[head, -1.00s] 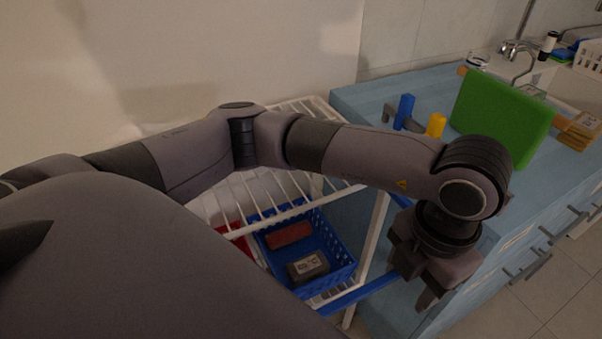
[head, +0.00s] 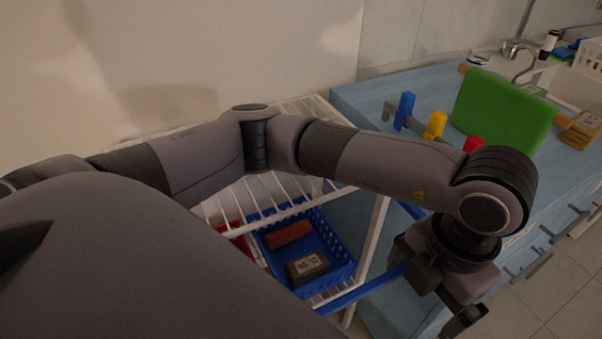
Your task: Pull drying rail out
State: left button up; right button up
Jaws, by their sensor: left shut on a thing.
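The drying rail (head: 365,291) is a blue bar frame beside the white wire rack, at the front of the blue counter. Its near bar runs from the rack's lower front up to my left gripper. A short piece of its far bar shows behind my left wrist. My left gripper (head: 446,296) points down at the rail's right end and is shut on it. The gripped part is hidden by the gripper and wrist. My right gripper is not in view.
The white rack (head: 375,240) holds a blue basket (head: 345,268) with a red block and a dark labelled box. Blue (head: 404,108), yellow (head: 436,125) and red (head: 474,144) dispensers and a green board (head: 500,110) stand on the counter (head: 360,95). Floor is free at lower right.

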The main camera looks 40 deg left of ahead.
pick_arm(q)
jog(key=r+p, duration=0.1)
jog(key=r, duration=0.1)
jog(key=d+r+p, duration=0.1)
jog(key=r, duration=0.1)
jog(key=shift+s+r, duration=0.15)
jog(key=shift+s, duration=0.05)
jog(key=shift+r+p, duration=0.3)
jog(key=shift+r, duration=0.35)
jog(key=c, duration=0.5)
jog(key=shift+o, duration=0.2)
jog(key=shift+a+r+p, duration=0.2)
jog(key=shift+r+p, duration=0.15)
jog(key=shift+r, duration=0.45)
